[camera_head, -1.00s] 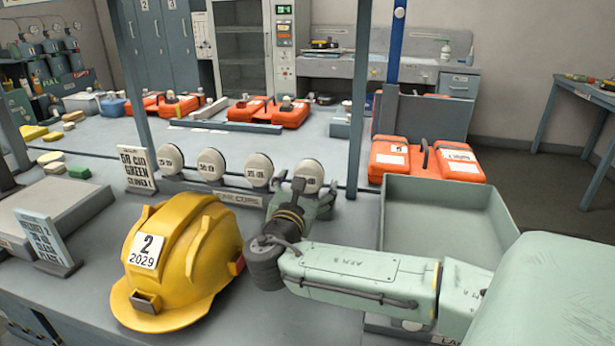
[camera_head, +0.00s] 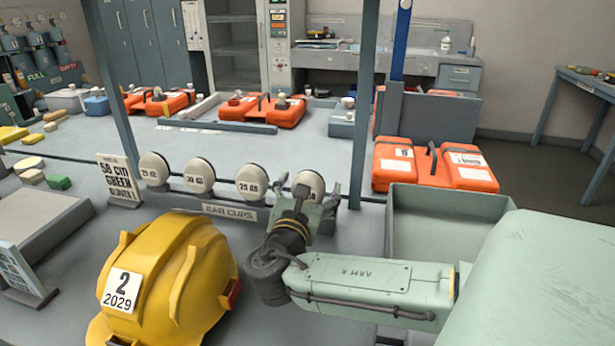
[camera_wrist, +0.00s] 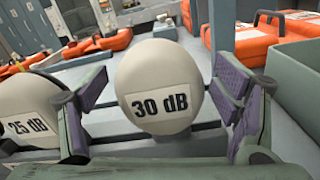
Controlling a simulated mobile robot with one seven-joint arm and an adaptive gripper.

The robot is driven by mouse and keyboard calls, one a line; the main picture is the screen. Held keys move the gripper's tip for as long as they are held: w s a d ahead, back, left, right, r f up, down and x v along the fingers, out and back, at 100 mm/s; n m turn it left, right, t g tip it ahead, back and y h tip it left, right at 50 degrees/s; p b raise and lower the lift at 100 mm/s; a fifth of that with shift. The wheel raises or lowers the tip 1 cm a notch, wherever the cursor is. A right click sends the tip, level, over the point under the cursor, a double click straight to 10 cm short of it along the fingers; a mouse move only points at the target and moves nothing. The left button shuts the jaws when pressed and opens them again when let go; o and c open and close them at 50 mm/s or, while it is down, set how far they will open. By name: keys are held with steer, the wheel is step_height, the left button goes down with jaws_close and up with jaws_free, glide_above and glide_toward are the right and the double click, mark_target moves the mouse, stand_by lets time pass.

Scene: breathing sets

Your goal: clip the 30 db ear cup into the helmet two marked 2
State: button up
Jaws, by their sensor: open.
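The 30 dB ear cup (camera_head: 308,181) is a cream round cup at the right end of the ear cup rack (camera_head: 232,211). Its label reads clearly in the wrist view (camera_wrist: 165,75). My gripper (camera_head: 314,193) is open at this cup, with one finger on each side of it in the wrist view; the left finger sits between it and the 25 dB cup (camera_wrist: 35,108). I cannot tell whether the fingers touch the cup. The yellow helmet (camera_head: 190,268), marked 2 and 2029, stands on the bench at the left front, with a red part on its right side.
More cream cups stand left on the rack, such as this one (camera_head: 200,175). A sign (camera_head: 118,180) stands at the rack's left end. A green tray (camera_head: 440,192) lies right of my gripper, with an orange case (camera_head: 393,165) behind it. A post (camera_head: 362,100) rises behind the rack.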

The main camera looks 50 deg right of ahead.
steer(key=shift+c, duration=0.4)
steer(key=c, duration=1.2)
